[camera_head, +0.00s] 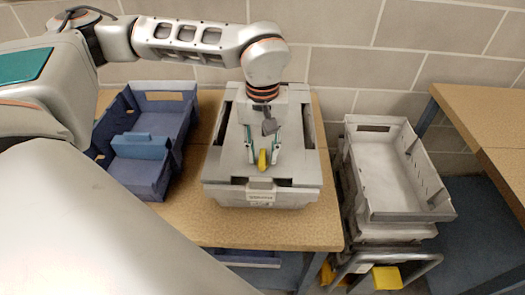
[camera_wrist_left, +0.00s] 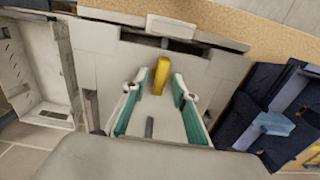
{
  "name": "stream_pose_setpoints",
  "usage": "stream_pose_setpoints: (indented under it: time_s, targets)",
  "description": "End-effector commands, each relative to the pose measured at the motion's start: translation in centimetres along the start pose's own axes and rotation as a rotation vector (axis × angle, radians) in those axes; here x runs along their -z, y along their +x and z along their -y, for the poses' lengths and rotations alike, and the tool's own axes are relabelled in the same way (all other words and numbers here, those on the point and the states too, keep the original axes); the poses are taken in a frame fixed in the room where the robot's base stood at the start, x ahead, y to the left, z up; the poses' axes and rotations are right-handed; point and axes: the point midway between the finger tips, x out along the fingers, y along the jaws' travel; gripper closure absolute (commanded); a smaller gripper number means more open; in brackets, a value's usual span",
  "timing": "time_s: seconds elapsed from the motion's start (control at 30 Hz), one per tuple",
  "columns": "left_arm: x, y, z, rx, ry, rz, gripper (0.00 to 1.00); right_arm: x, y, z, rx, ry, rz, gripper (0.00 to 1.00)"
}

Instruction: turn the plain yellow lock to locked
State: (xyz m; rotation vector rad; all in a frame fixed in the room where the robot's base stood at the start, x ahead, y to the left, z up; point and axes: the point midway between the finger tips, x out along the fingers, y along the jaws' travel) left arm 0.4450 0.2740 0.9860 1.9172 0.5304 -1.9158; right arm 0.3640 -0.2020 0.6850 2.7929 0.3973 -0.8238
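The plain yellow lock (camera_head: 262,161) is a small yellow handle on the lid of a closed grey crate (camera_head: 223,166), near its labelled front edge. It also shows in the left wrist view (camera_wrist_left: 162,75), its long side pointing roughly toward the label. My left gripper (camera_head: 262,151) comes down over the lid from above. In the left wrist view its teal-lined fingers (camera_wrist_left: 159,80) are open, one on each side of the lock, with a gap on both sides. I cannot tell the height of the fingertips over the lid. My right gripper is not in view.
The crate stands on a wooden table (camera_head: 295,231). A dark blue bin (camera_head: 165,180) with a lighter blue piece (camera_head: 138,147) stands left of it. Stacked grey trays (camera_head: 385,170) sit on a cart at the right, beyond a gap. Another wooden table (camera_head: 485,113) is far right.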

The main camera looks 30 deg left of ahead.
Motion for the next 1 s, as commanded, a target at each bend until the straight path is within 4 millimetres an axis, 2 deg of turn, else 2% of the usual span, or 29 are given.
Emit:
stream_pose_setpoints:
  time_s: [0.13, 0.27, 0.7, 0.83, 1.0]
  targets:
    - [0.0, -0.3, 0.0, -0.001, 0.000, -0.001, 0.72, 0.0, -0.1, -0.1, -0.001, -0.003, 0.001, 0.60]
    - [0.1, -1.8, -0.1, -0.002, -0.002, -0.002, 0.72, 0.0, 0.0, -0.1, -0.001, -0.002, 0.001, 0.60]
    - [0.1, -10.1, 0.0, -0.002, 0.000, -0.003, 0.72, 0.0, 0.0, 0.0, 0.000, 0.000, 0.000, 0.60]
    - [0.1, -11.4, 0.0, -0.001, -0.001, -0.002, 0.72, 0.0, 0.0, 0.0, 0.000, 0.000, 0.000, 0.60]
    - [0.0, -12.0, 0.0, 0.000, 0.000, 0.001, 0.72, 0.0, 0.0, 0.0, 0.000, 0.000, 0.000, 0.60]
